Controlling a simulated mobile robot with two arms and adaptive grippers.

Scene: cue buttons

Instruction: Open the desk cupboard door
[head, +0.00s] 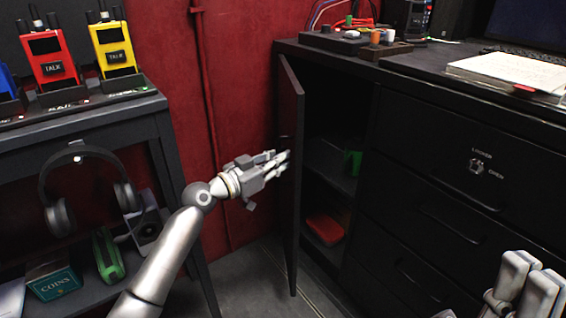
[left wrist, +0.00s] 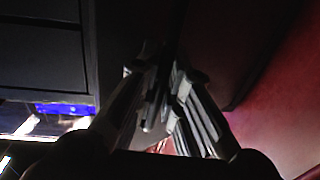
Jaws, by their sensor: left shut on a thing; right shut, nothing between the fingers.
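The cupboard door (head: 290,210) is black and stands ajar, swung out from the left side of the black desk (head: 440,165). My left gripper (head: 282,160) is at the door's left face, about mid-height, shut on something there. What it grips is hidden behind the fingers, most likely the door's handle or edge. In the dark left wrist view the two fingers (left wrist: 165,105) point at the dark door panel. My right gripper (head: 530,285) is at the bottom right, in front of the drawers, shut and empty.
Inside the cupboard are a green item (head: 353,160) on a shelf and a red item (head: 325,230) lower down. A dark rack with radios (head: 50,60) and headphones (head: 85,190) stands at left. A red wall (head: 235,60) is behind. Floor shows between rack and door.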

